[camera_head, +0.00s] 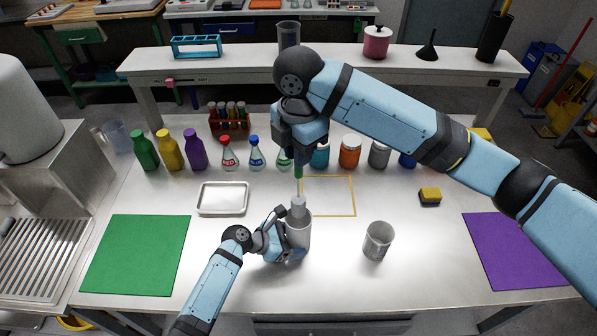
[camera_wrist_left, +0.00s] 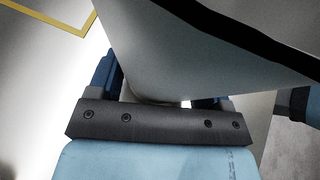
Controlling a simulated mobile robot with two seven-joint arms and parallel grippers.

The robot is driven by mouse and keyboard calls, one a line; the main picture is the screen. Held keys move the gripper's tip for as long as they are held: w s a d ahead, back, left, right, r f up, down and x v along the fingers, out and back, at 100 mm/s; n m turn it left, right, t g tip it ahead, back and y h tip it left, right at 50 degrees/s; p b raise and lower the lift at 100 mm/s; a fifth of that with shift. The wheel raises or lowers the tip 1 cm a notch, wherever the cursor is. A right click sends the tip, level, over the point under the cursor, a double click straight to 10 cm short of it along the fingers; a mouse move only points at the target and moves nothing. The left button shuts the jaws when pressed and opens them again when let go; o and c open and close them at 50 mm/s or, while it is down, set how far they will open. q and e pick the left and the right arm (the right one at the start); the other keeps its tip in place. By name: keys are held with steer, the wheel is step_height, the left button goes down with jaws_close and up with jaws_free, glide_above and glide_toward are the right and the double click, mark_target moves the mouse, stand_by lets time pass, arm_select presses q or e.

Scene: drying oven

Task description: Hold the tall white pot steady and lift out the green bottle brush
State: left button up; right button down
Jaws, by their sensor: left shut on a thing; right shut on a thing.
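The tall white pot (camera_head: 300,236) stands on the table in the head view, near the front middle. My left gripper (camera_head: 284,243) is shut on its body from the left. In the left wrist view the pot (camera_wrist_left: 205,65) fills the space between the blue fingers (camera_wrist_left: 155,90). My right gripper (camera_head: 299,153) is above the pot, shut on the green handle of the bottle brush (camera_head: 299,171). The brush hangs upright, its thin shaft running down to a pale head at the pot's mouth. I cannot tell how much of the head is inside.
A steel beaker (camera_head: 378,241) stands right of the pot. A metal tray (camera_head: 222,198) lies behind left, and a sponge (camera_head: 430,197) at right. Flasks and bottles line the back. A green mat (camera_head: 136,254) and a purple mat (camera_head: 514,250) lie bare at the sides.

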steer(key=shift+r, duration=0.9)
arm_select(q)
steer(key=o, duration=0.8)
